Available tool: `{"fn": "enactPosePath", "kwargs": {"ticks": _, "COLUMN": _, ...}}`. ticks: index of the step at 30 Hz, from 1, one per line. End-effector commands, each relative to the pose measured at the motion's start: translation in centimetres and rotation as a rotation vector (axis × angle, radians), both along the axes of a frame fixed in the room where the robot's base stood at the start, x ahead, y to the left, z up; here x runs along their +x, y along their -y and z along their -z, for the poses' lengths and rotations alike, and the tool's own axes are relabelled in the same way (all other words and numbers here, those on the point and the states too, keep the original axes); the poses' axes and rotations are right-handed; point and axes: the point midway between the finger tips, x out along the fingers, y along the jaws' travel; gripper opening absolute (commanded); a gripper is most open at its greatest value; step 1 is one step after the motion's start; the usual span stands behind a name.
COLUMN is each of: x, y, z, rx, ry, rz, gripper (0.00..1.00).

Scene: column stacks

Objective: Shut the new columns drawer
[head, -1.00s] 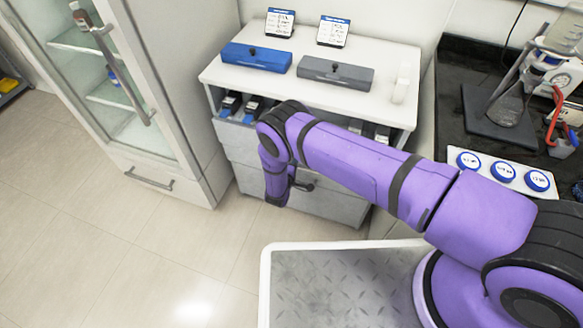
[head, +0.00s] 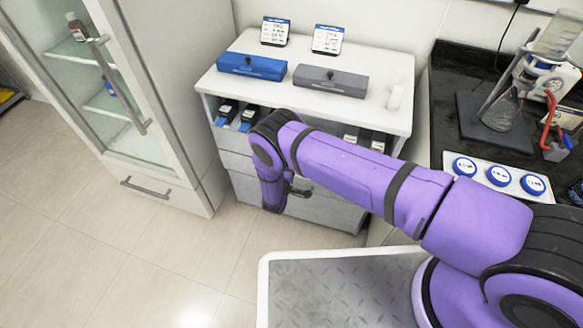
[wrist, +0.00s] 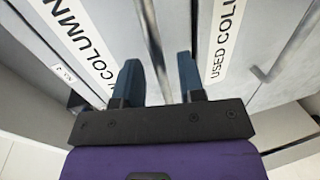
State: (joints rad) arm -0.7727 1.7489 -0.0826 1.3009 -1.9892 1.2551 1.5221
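My gripper (wrist: 158,63) is open in the wrist view, its two blue fingers apart on either side of a metal bar handle (wrist: 150,35). The handle is on the pale front with the partly cut-off label "…N COLUMN" (wrist: 78,38), which appears to be the new columns drawer. The neighbouring front carries a "USED COLU…" label (wrist: 226,40) and its own handle (wrist: 291,42). In the head view my arm hides much of the drawer fronts of the white cabinet (head: 228,92). I cannot tell how far the drawer stands out.
A blue box (head: 252,66) and a grey box (head: 330,80) sit on the cabinet top. A glass-door cabinet (head: 172,185) stands left, a dark bench (head: 450,120) with glassware right. The tiled floor (head: 110,265) at the left is clear.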

Motion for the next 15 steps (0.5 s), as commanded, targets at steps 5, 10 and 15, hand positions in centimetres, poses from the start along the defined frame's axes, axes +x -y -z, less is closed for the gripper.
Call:
{"fn": "enactPosePath", "kwargs": {"ticks": 5, "x": -3.2, "y": -1.3, "z": -0.7, "rx": -0.001, "ry": -0.001, "rz": -0.003, "gripper": 0.36}}
{"fn": "enactPosePath", "kwargs": {"ticks": 10, "x": -5.9, "y": -2.2, "z": -1.4, "rx": -0.001, "ry": 0.001, "rz": -0.003, "gripper": 0.36}}
{"fn": "enactPosePath", "kwargs": {"ticks": 15, "x": -7.6, "y": -2.8, "z": -1.7, "rx": -0.001, "ry": 0.001, "rz": -0.001, "gripper": 0.36}}
